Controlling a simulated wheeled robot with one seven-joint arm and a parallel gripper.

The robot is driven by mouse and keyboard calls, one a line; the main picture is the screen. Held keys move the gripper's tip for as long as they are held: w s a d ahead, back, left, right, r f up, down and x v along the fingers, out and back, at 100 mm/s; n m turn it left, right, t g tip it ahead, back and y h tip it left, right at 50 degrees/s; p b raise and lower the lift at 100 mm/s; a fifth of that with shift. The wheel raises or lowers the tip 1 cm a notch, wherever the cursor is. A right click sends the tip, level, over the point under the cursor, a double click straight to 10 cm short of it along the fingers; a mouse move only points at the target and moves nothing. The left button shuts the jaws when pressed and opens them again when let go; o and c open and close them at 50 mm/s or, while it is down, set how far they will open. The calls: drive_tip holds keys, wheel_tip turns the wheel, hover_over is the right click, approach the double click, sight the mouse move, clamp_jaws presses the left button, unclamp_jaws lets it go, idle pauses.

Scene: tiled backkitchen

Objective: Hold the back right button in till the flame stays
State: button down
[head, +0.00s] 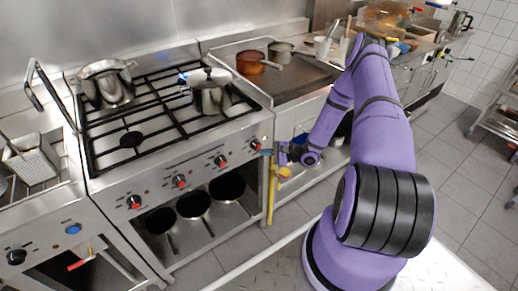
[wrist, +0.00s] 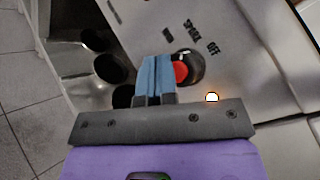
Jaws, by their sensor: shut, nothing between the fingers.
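The stove (head: 150,190) has a row of several front knobs with red centre buttons. The rightmost red button (head: 254,145) is beside my gripper (head: 266,152). In the wrist view, its red button (wrist: 180,72) sits in a dark knob (wrist: 195,68), with printed words including "SPARK" and "OFF" above. My gripper (wrist: 157,62) is shut and empty; its blue fingers overlap the knob's left side. I cannot tell whether the tips touch or press the button. A small blue glow (head: 185,75) shows near the back right burner, partly hidden by a pot (head: 211,92).
A small light (wrist: 212,97) glows on the panel near the knob. Another pot (head: 107,83) stands at the back left of the stove. A yellow handle (head: 272,190) hangs below my gripper. Dark pans (head: 194,204) sit under the stove. A copper pan (head: 250,63) stands on the right.

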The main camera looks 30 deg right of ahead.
drive_tip(key=shift+s, duration=0.35)
drive_tip(key=s, duration=0.5)
idle(0.5)
idle(0.3)
